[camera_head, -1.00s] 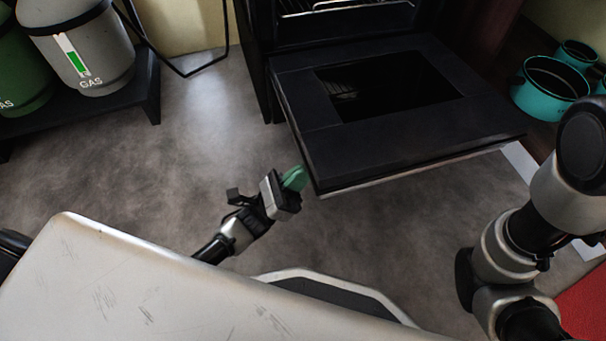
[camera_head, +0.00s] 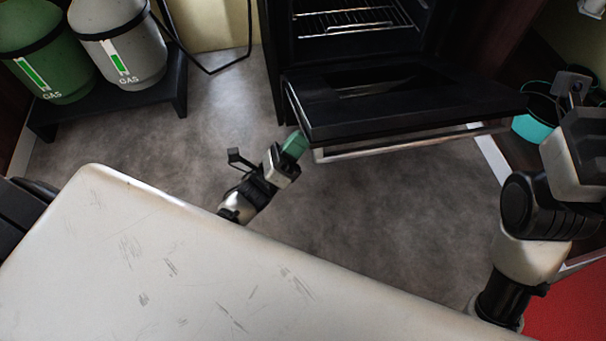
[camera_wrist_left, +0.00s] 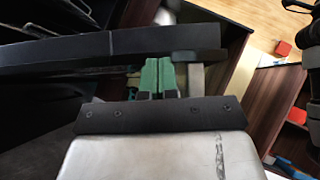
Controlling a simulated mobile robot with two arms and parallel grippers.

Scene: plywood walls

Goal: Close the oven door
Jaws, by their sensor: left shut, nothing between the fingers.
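The black oven door (camera_head: 400,108) hangs open in the head view, tilted, with its far edge at the oven. A metal handle bar (camera_head: 400,146) runs along its near edge. The oven cavity with wire racks (camera_head: 355,18) shows behind it. My left gripper (camera_head: 295,143), with green fingertips, is at the door's near left corner. In the left wrist view its closed green fingers (camera_wrist_left: 158,76) are at the dark door edge (camera_wrist_left: 110,46); contact cannot be told for sure. Nothing is held. My right arm is at the right of the head view, its fingers not clearly visible.
Green (camera_head: 45,60) and grey (camera_head: 120,45) gas bottles stand on a dark low stand (camera_head: 110,92) at left. A turquoise pot (camera_head: 533,128) is right of the door. A pale scratched surface (camera_head: 180,260) fills the foreground. Grey floor between is clear.

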